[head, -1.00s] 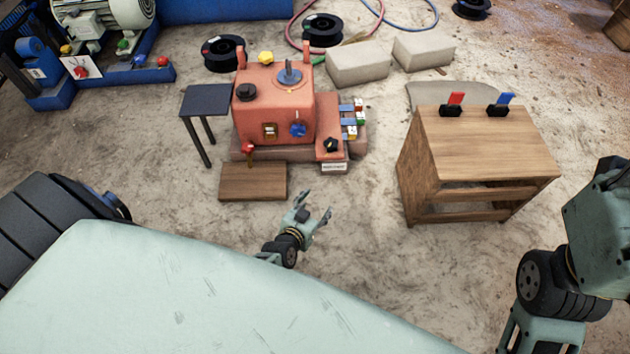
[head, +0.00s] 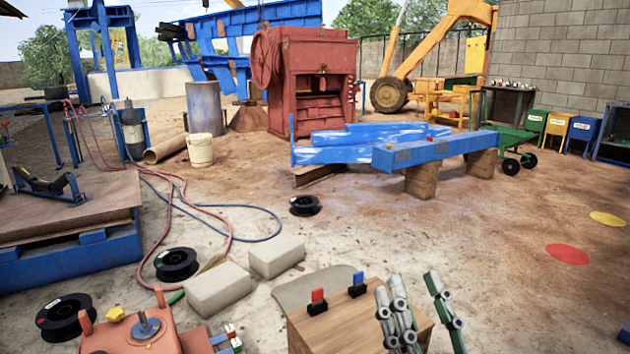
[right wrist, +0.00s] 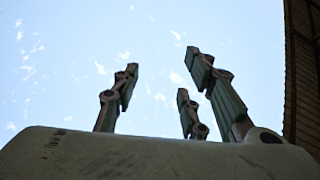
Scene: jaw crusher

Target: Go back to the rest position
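My right gripper (head: 418,315) is raised at the lower right of the head view, with its fingers pointing up and spread apart. In the right wrist view its fingers (right wrist: 165,100) stand apart against the sky, with nothing between them. In the head view the gripper overlaps the wooden stand (head: 350,328), which bears a red switch (head: 318,300) and a blue switch (head: 357,285). I cannot tell how far apart they are. My left gripper is outside both current views.
The orange-red machine box (head: 145,335) is at the bottom left edge. Pale blocks (head: 218,288), black spools (head: 177,264) and hoses lie on the ground. A blue beam (head: 435,148) on wooden blocks and a large red crusher (head: 312,80) stand farther back. Open ground lies at right.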

